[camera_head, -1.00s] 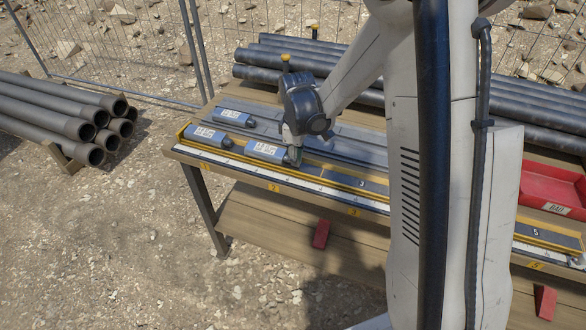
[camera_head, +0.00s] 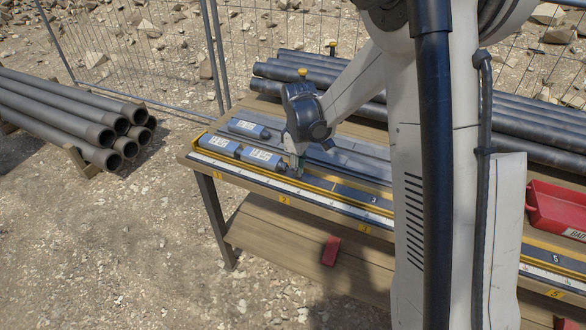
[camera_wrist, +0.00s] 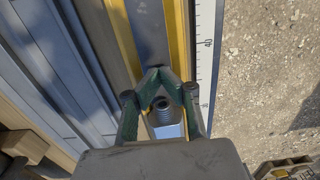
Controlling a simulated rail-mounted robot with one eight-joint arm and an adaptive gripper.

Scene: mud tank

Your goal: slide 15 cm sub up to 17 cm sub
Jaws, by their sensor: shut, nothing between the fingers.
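Two blue subs with white labels lie end to end in the yellow-edged channel of the bench. The left sub (camera_head: 219,145) is at the channel's left end. The right sub (camera_head: 263,158) lies close against it; I cannot tell if they touch. The label lengths are too small to read. My gripper (camera_head: 297,172) is shut and empty, low in the channel at the right sub's right end. In the wrist view, my fingertips (camera_wrist: 160,73) meet above the channel, beside the grey threaded end (camera_wrist: 162,104) of a sub. The sub's blue body (camera_wrist: 168,130) is mostly hidden behind my gripper.
A third blue sub (camera_head: 248,128) lies behind the channel. A white scale (camera_head: 240,174) runs along the front edge. Dark pipes (camera_head: 300,72) lie at the bench's back. A red tray (camera_head: 556,207) stands at the right. The channel right of my gripper is clear.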

